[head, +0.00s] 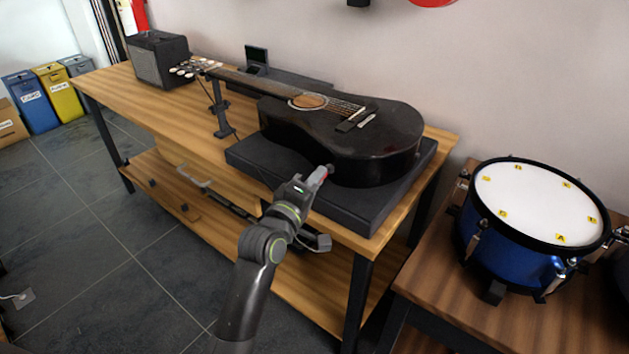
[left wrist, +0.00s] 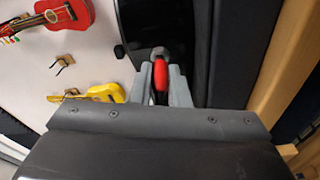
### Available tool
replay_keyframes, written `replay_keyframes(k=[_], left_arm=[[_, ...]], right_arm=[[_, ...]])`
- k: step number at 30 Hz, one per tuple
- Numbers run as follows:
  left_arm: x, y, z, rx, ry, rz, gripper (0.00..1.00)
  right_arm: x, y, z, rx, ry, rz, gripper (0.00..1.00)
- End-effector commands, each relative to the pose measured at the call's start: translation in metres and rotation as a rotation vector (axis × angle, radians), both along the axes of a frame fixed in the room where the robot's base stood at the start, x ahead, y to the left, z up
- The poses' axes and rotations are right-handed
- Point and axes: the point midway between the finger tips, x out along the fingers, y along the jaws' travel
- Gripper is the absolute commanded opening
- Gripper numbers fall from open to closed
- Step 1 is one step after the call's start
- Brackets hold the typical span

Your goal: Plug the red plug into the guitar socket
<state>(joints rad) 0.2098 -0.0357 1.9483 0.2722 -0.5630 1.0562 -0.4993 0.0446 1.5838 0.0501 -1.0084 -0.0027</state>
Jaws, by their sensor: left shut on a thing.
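The black guitar (head: 345,125) lies on its back on a dark padded block on the wooden table, its neck toward the upper left. My left gripper (head: 318,178) is at the guitar's near side, shut on the red plug (head: 324,173). In the left wrist view, the red plug (left wrist: 160,74) stands between the two grey fingers and points at the guitar's dark side. A grey round piece (left wrist: 158,53), apparently the socket, shows right at the plug's front. I cannot tell whether the plug's tip is inside it. My right gripper is not in view.
The dark block (head: 375,213) lies close under my gripper. A neck stand (head: 219,112) and an amplifier (head: 158,60) are to the left. A blue drum (head: 510,250) stands on a second table at right.

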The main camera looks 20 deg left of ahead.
Motion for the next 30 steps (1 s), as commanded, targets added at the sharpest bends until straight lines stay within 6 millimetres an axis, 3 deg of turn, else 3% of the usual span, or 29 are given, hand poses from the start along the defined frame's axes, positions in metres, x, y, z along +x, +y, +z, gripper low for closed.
replay_keyframes(k=[26,27,30], left_arm=[[0.011,-0.004,0.001,0.000,-0.001,0.000,0.00],[0.011,-0.004,0.001,0.000,-0.001,0.000,0.20],[0.011,-0.004,0.001,0.001,-0.001,0.000,0.33]], right_arm=[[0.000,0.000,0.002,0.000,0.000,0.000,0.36],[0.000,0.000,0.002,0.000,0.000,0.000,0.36],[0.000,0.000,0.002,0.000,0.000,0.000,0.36]])
